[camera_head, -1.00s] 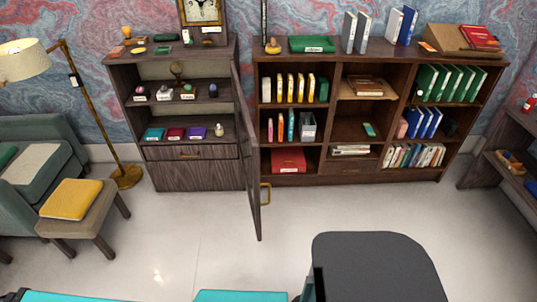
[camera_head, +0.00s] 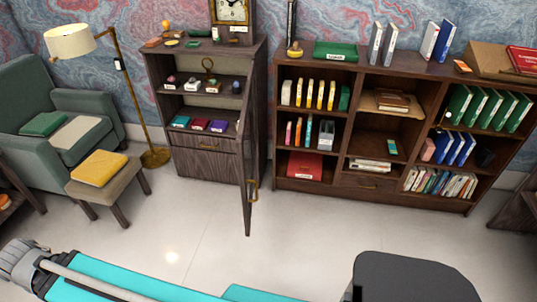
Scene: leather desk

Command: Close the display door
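The display cabinet (camera_head: 207,165) stands against the wall left of centre, with small items on its open shelves and a drawer below them. Its dark wooden door (camera_head: 247,160) is open. It is hinged on the cabinet's right side and sticks out toward me, seen nearly edge-on. A brass handle (camera_head: 253,190) sits on the door's right-hand face, low down. Part of my arm shows at the bottom left, far from the door. I cannot make out gripper fingers, and nothing of mine touches the door.
A bookcase (camera_head: 325,184) with books and binders stands right of the door. A dark rounded object (camera_head: 410,280) is at the bottom right. The floor (camera_head: 190,225) before the cabinet is clear.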

